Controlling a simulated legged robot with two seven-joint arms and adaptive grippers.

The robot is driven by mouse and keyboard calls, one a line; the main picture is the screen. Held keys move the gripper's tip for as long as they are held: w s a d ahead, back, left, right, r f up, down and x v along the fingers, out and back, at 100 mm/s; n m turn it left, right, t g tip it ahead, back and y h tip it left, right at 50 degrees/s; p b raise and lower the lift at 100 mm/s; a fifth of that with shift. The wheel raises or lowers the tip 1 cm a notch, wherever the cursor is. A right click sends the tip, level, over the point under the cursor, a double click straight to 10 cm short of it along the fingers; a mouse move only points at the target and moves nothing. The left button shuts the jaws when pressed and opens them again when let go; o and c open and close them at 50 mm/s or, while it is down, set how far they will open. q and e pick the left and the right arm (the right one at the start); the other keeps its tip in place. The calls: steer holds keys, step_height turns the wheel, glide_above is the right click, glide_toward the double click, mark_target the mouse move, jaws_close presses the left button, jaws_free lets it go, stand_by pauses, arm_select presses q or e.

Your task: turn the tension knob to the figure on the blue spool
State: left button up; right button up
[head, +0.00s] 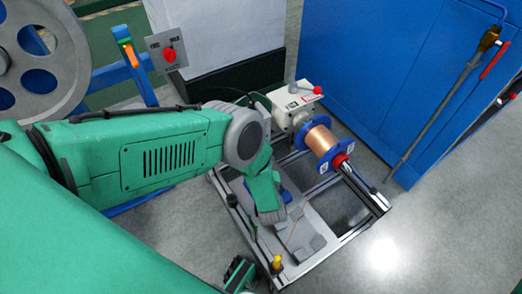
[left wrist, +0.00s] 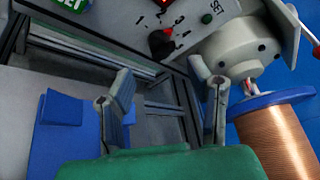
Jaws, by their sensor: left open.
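The tension knob (left wrist: 163,42), dark with some red, sits on a pale panel in the left wrist view. The blue spool (head: 322,142), wound with copper wire, stands beside the white unit in the head view. It also shows in the left wrist view (left wrist: 287,138). White labels on its blue flange are unreadable. My left gripper (left wrist: 168,84) is open and empty, its fingers short of the panel and apart from the knob.
The white unit (head: 292,103) carries a red-tipped lever. A green button (left wrist: 206,18) is on the panel. A blue block (left wrist: 62,108) lies at left in the wrist view.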

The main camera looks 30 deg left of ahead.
arm_select(q)
steer(key=b+x, duration=0.2)
steer(key=x, duration=0.4)
steer(key=shift+w+a+f, duration=0.1)
steer(key=shift+w+a, duration=0.15)
steer(key=shift+w, duration=0.05)
